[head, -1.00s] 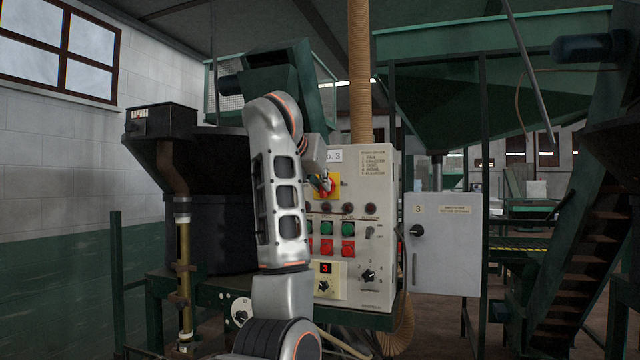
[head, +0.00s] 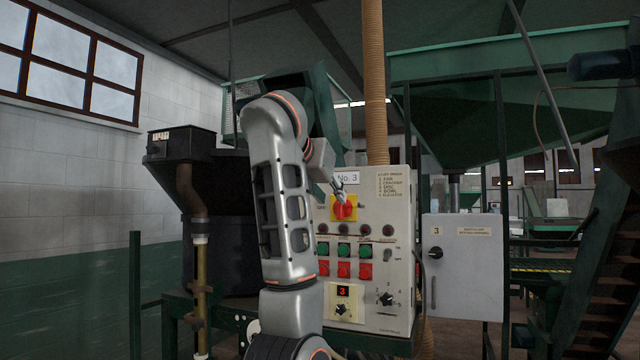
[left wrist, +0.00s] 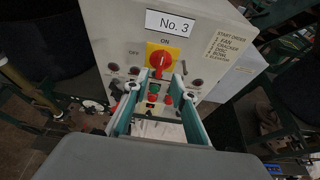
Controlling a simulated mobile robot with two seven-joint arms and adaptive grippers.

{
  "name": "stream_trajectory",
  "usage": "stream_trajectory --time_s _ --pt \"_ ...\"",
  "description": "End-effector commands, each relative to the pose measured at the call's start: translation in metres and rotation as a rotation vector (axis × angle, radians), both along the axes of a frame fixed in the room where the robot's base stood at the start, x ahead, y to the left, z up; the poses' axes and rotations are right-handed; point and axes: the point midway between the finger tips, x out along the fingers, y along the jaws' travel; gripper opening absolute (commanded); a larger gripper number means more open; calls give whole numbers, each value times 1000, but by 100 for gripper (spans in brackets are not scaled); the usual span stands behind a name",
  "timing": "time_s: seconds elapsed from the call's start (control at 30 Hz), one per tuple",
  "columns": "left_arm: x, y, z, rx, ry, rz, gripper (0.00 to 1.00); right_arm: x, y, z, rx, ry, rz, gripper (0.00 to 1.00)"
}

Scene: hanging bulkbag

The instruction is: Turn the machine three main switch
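The main switch (head: 344,208) is a red knob on a yellow plate, on the light grey No. 3 control box (head: 400,195). In the left wrist view the switch (left wrist: 162,58) has ON above it and OFF to its left; its red handle looks near upright, slightly tilted. My left gripper (head: 339,187) is at the top edge of the switch in the head view. In the left wrist view my left gripper (left wrist: 155,84) has its two fingers apart, with the handle's lower end between and beyond the tips. Contact cannot be told. My right gripper is not in view.
Below the switch are lamps, green buttons (head: 344,250), red buttons (head: 344,270) and a red number 3 display (head: 342,291). A grey box (head: 466,270) with a black knob stands to the right. A dark hopper (head: 180,145) stands at left.

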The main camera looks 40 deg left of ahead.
Motion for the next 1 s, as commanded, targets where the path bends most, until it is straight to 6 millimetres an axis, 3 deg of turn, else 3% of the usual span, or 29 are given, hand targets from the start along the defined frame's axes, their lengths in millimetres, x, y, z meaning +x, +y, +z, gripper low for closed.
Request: stream_trajectory --time_s 0.5,1.0 --pt "-47 -13 23 -2 -10 -3 26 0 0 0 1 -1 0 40" --pt "-55 -14 23 1 0 0 26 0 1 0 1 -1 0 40"
